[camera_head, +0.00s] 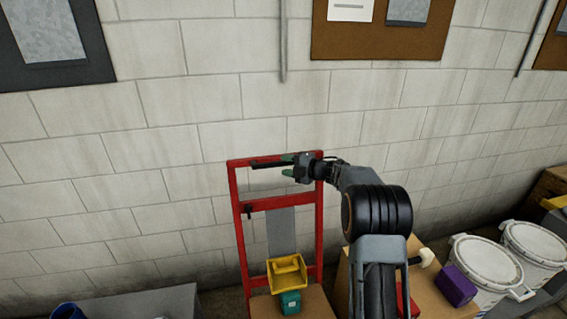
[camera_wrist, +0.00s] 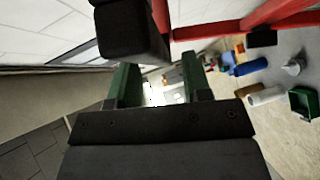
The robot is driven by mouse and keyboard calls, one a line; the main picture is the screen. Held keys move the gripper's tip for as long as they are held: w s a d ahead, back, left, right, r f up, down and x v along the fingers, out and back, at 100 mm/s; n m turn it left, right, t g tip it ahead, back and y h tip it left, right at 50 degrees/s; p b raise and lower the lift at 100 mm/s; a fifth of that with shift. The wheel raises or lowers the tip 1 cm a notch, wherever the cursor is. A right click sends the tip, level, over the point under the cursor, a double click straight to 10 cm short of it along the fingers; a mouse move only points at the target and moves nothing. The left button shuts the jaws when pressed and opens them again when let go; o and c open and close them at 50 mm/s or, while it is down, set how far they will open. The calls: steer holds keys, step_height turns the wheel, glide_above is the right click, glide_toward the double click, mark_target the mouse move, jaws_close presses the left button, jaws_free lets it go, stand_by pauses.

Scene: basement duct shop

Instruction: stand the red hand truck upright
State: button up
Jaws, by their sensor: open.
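The red hand truck (camera_head: 239,222) stands close to the block wall in the head view, its frame nearly upright; its foot is hidden. A dark bar (camera_head: 267,164) lies along its top crosspiece. My gripper (camera_head: 289,166) is open at the top right of the frame, its green fingers pointing left beside the top crosspiece. In the wrist view, red bars (camera_wrist: 225,28) and a black grip-like piece (camera_wrist: 130,32) show just beyond my open fingers (camera_wrist: 158,88). Nothing is visibly held between them, and contact with the frame cannot be told.
A yellow bin (camera_head: 288,271) and a teal box (camera_head: 290,302) are in front of the truck's lower part. A purple box (camera_head: 457,286) and white buckets (camera_head: 487,267) stand at right. The wall is close behind.

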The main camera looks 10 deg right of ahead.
steer(key=shift+x, duration=0.85)
steer(key=shift+c, duration=0.3)
jaws_close()
